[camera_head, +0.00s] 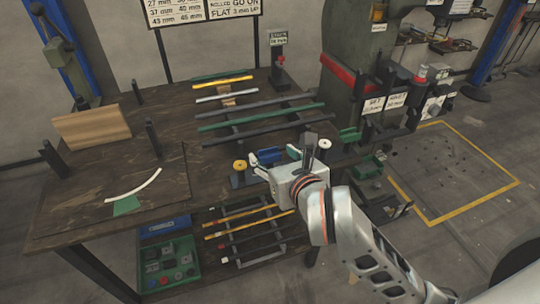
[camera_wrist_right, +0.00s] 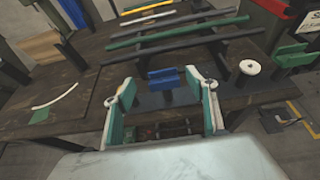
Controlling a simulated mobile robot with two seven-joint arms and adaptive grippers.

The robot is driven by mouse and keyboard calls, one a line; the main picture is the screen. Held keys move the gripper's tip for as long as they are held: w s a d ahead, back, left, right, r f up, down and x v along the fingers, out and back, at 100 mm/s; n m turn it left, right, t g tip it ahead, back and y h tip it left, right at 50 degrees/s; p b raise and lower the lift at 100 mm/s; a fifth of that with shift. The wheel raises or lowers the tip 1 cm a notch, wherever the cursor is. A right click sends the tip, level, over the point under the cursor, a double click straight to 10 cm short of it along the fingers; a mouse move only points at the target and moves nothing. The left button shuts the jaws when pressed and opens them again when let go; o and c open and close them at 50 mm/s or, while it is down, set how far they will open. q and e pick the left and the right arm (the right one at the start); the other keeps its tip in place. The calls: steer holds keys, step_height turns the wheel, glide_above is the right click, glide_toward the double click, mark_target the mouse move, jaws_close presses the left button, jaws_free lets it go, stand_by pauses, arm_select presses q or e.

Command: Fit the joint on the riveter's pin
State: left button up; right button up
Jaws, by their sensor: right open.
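My right gripper (camera_head: 281,156) is open and empty at the front edge of the dark workbench. In the right wrist view its two fingers (camera_wrist_right: 167,95) stand apart, with green inner pads. A blue block (camera_wrist_right: 165,77) on a dark stand lies beyond and between the fingertips; it also shows just behind the gripper in the head view (camera_head: 267,156). The green riveting press (camera_head: 349,45) with a red band stands right of the bench. I cannot make out its pin, nor tell for sure which piece is the joint. My left gripper is not in view.
The workbench (camera_head: 70,195) bears several coloured rods on racks, a yellow disc (camera_head: 240,165) left of the gripper and a white disc (camera_head: 324,143) right of it. A green bin (camera_head: 366,168) sits below the press. A green tray (camera_head: 168,265) is on the lower shelf.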

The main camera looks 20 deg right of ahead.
mark_target(268, 149)
steer(key=x, duration=0.4)
steer(key=shift+w+d+f+b, duration=0.15)
steer(key=shift+w+f+b, duration=0.05)
steer(key=shift+w+b, duration=0.15)
steer(key=c, duration=1.1)
steer(key=shift+o, duration=0.2)
steer(key=shift+r, duration=0.15)
